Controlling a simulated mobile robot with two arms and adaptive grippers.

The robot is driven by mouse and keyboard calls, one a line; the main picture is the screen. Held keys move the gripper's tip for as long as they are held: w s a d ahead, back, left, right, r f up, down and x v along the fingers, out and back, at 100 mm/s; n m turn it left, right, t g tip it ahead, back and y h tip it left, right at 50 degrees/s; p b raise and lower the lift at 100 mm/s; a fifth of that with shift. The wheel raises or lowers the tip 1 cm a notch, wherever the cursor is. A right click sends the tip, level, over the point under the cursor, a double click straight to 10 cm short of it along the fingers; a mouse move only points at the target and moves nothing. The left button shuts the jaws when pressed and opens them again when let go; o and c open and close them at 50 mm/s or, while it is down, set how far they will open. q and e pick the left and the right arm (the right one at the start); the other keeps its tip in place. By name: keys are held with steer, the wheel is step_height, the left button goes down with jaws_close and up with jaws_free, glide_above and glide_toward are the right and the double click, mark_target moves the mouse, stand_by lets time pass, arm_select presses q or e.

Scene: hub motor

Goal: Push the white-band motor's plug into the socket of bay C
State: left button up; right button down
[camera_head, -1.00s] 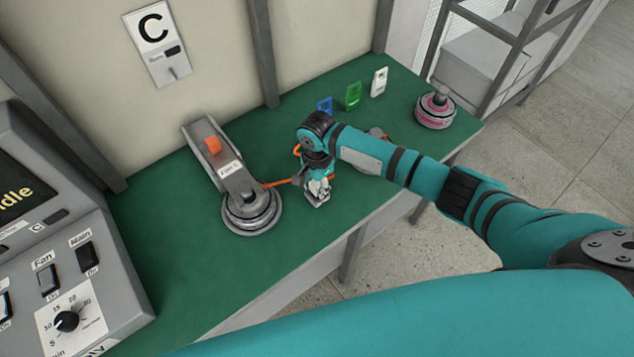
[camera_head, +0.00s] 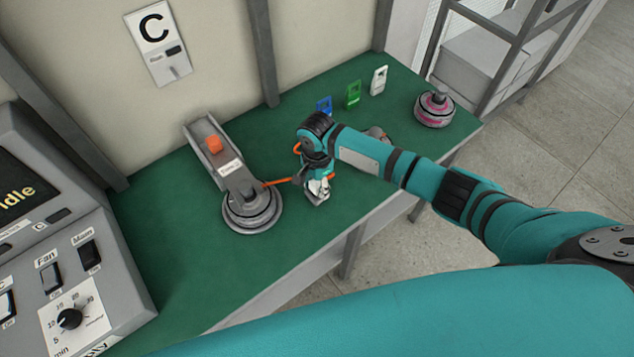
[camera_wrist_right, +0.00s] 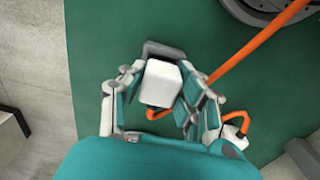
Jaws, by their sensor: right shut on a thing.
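A round grey motor (camera_head: 250,212) sits at the front end of the grey bay C stand; its band colour is hard to tell. An orange cable (camera_head: 278,182) runs from it to my right gripper (camera_head: 319,186). In the right wrist view my right gripper (camera_wrist_right: 162,98) is shut on a white block-shaped plug (camera_wrist_right: 160,83), with a dark grey piece at its far end. The cable (camera_wrist_right: 262,38) passes behind the fingers. My left gripper is not in view.
The green bench (camera_head: 180,255) is clear left of the stand (camera_head: 204,131). A pink-band motor (camera_head: 434,109) stands far right, another is partly hidden behind my arm. Blue (camera_head: 324,105), green (camera_head: 353,94) and white (camera_head: 379,80) tags stand behind. A control panel (camera_head: 90,300) is at left.

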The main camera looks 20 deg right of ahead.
steer(key=shift+f+p, duration=0.35)
steer(key=shift+p, duration=0.9)
stand_by(3.0)
steer(key=shift+s+f+p, duration=0.2)
steer(key=shift+f+p, duration=0.05)
steer(key=shift+p, duration=0.05)
stand_by(1.3)
steer(key=c, duration=0.9)
jaws_free()
steer(key=shift+w, duration=0.1)
steer(key=shift+w+r, duration=0.1)
steer(key=shift+r, duration=0.1)
step_height(320, 180, up, 12)
steer(key=shift+f, duration=0.15)
